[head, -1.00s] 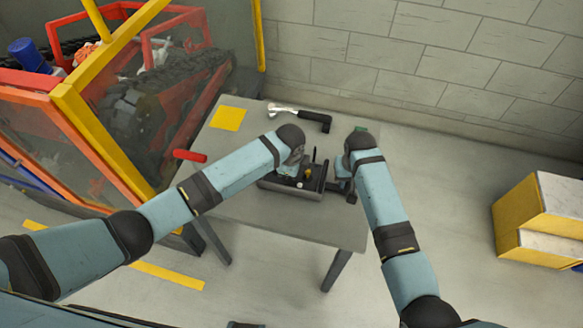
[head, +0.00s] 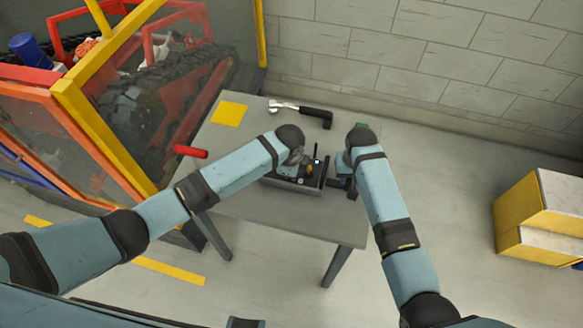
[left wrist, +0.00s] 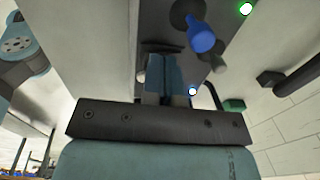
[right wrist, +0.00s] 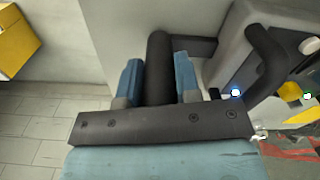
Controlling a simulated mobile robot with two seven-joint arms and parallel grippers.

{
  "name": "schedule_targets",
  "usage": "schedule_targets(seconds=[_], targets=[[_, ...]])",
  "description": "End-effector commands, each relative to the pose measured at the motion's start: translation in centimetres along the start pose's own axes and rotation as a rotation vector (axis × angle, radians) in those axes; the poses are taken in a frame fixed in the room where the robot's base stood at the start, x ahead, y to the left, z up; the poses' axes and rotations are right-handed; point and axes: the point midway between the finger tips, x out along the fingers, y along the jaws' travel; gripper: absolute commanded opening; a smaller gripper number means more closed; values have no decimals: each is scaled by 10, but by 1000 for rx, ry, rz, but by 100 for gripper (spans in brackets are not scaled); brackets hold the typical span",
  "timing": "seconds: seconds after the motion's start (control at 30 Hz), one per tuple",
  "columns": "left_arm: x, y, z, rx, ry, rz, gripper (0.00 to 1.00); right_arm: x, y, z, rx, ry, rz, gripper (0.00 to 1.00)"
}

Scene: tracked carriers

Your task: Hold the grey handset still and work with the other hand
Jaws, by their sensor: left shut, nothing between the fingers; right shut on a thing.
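The grey handset (head: 288,185) lies on the table, with black bars at its sides, a yellow part and small lit lamps. My right gripper (head: 344,183) is at its right side. In the right wrist view its blue fingers are shut on the handset's black side bar (right wrist: 159,70). My left gripper (head: 288,170) is over the handset's left part, partly hidden by its own wrist. In the left wrist view its fingers (left wrist: 166,82) are shut and empty, close to the panel. A blue knob (left wrist: 202,38) stands beside them; I cannot tell whether they touch the panel.
The grey table (head: 240,207) also holds a black-handled hammer-like tool (head: 302,111), a yellow square (head: 229,115) and a red-handled item (head: 190,151). Left is a yellow and orange frame (head: 90,120) with a tracked machine (head: 150,100) behind it. Yellow and white boxes (head: 540,215) stand at right.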

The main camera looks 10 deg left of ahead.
Motion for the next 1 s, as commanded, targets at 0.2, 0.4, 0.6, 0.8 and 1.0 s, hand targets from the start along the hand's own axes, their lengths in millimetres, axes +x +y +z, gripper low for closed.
schedule_targets(seconds=[0.2, 0.4, 0.6, 0.8, 1.0], targets=[[-9, -3, 0, 0, 1, -3, 0, -1, 0, 0, 0, 1, 0, 0], [-46, -12, 0, 1, 1, -4, 0, -1, 0, 0, 1, 1, 0, 0], [-92, -24, 0, 0, 0, -3, 0, -1, 0, 0, 0, 1, 0, 0], [-124, -31, 0, 1, 0, -2, 0, 0, 0, 0, 0, 1, 0, 0], [-135, -34, 0, 0, -1, 0, 0, 0, 0, 0, 0, 1, 0, 0]])
